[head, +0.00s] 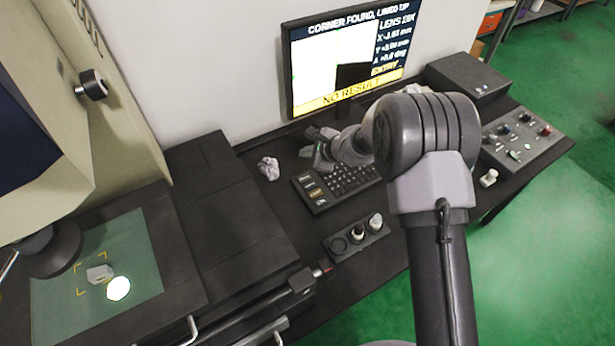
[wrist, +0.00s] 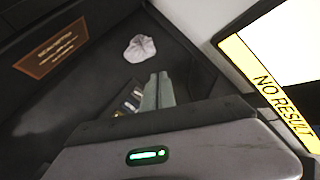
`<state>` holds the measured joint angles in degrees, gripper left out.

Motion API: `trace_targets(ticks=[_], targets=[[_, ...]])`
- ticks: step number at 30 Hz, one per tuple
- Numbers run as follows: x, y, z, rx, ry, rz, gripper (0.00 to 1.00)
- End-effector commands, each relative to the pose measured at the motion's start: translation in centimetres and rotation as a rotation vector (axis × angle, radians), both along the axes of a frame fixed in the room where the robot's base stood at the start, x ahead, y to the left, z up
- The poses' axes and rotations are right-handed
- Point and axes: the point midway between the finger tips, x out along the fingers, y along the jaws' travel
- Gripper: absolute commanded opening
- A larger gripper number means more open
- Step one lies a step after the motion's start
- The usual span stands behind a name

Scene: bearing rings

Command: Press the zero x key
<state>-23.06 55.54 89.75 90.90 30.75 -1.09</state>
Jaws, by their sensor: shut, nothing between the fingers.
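The black keypad (head: 335,186) lies on the dark bench below the monitor, with rows of small dark keys and a column of larger labelled keys (head: 312,190) at its left. The labels are too small to read, so I cannot tell which is the zero x key. My gripper (head: 307,152) is over the bench behind the keypad's left part, apparently above it. In the wrist view my gripper's fingers (wrist: 158,76) are together and empty. A slice of the keypad (wrist: 130,97) shows beside them; the gripper body hides the rest.
The monitor (head: 345,58) reads "CORNER FOUND, LINED UP" and "NO RESULT". A crumpled pale cloth (head: 268,168) lies left of the keypad. A holder with round pieces (head: 356,240) stands in front, a knobbed control box (head: 528,138) right. A glass stage (head: 130,240) carries a small grey block (head: 99,273).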

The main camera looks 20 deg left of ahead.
Motion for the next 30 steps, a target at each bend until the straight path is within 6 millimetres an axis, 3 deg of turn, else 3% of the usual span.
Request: trace_targets(ticks=[8, 24, 30], targets=[[0.0, 0.0, -1.0, 0.0, 0.001, 0.001, 0.0], [0.0, 0.0, -8.5, 0.001, -0.001, 0.001, 0.0], [0.0, 0.0, -8.9, -0.001, -0.001, 0.001, 0.0]])
